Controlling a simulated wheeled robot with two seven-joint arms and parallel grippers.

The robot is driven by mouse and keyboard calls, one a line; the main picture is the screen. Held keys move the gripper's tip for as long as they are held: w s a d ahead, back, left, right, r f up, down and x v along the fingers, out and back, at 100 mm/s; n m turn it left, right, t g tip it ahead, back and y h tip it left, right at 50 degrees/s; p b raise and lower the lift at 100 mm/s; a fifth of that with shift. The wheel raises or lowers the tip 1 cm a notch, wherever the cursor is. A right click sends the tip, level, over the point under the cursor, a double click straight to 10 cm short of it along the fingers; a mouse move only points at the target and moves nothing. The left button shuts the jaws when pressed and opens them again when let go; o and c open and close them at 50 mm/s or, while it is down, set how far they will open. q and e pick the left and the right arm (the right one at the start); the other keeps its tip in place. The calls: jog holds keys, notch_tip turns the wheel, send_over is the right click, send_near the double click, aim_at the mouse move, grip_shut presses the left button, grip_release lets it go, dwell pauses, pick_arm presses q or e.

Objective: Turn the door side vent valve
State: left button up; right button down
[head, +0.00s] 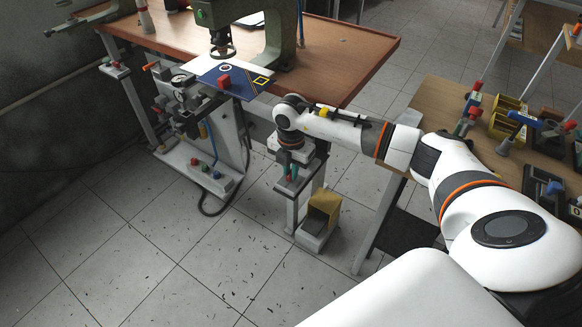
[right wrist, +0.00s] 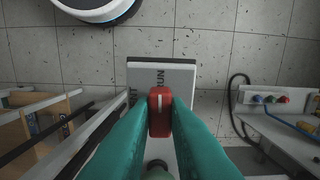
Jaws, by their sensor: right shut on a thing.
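In the right wrist view a red valve handle (right wrist: 160,112) with a white line sits between the green fingers of my right gripper (right wrist: 160,125). The gripper is shut on it. The handle lies lengthwise up the picture, on a pale plate (right wrist: 160,76) marked RUN at the top. A second label at the plate's left is partly hidden by a finger. In the head view my right gripper (head: 291,172) points down at a post at the right front of the press bench, and its fingers hide the handle. My left gripper is not in view.
Another red-topped post (head: 115,66) stands at the bench's left end. The wooden bench (head: 345,50) carries a green press (head: 280,40). A pneumatic unit (head: 190,105) hangs at its front. A yellow box (head: 323,207) sits low by the post. A cluttered side table (head: 440,100) stands right.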

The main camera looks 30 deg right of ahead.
jog(key=shift+w+d+r+m, duration=0.1)
jog(key=shift+m, duration=0.3)
jog(key=c, duration=1.4)
grip_release()
notch_tip(320, 180, up, 12)
jog(key=shift+b, duration=0.4)
